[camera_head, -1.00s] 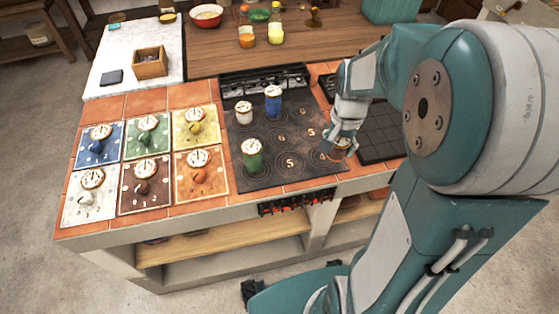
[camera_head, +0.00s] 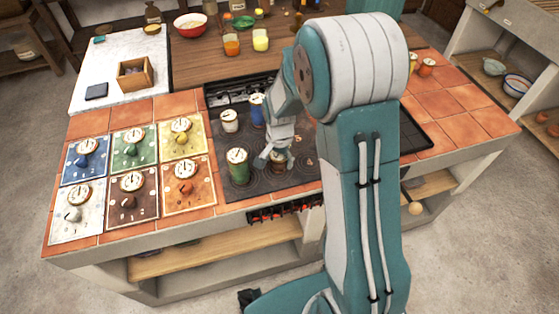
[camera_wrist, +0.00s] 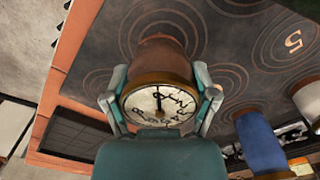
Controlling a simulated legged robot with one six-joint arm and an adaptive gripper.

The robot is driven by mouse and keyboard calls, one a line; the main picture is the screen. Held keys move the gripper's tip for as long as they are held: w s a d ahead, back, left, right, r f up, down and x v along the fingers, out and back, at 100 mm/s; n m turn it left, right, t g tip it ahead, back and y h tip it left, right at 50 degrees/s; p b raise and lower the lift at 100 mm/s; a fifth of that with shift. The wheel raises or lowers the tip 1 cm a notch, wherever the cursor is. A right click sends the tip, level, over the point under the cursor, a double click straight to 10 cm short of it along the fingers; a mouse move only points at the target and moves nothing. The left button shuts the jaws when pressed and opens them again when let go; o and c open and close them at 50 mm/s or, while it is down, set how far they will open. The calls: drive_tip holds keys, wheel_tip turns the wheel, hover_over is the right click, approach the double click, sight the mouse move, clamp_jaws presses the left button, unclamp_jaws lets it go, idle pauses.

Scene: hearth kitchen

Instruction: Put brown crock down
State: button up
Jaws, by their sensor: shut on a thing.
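The brown crock (camera_head: 277,165) has a pale dial-like top (camera_wrist: 158,106). My gripper (camera_head: 275,154) is shut around its upper part, with one finger on each side in the wrist view (camera_wrist: 161,100). The crock is at the front of the dark ringed cooktop (camera_head: 262,184), right of the green crock (camera_head: 238,168) and apart from it. In the wrist view its lower end (camera_wrist: 163,48) lies over a set of rings. I cannot tell whether its base touches the surface. My gripper hides part of the crock in the head view.
A white crock (camera_head: 229,121) and a blue crock (camera_head: 257,108) stand farther back on the cooktop. Coloured tiles (camera_head: 128,148) with dials and knobs lie to the left. Orange crocks (camera_head: 427,67) stand on the right counter. Bare rings lie around the held crock.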

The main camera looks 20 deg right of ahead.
drive_tip(key=shift+a+f, duration=0.15)
drive_tip(key=shift+f, duration=0.3)
drive_tip(key=shift+a, duration=0.4)
drive_tip(key=o, duration=1.1)
drive_tip(key=shift+o, duration=0.5)
drive_tip(key=shift+d, duration=0.35)
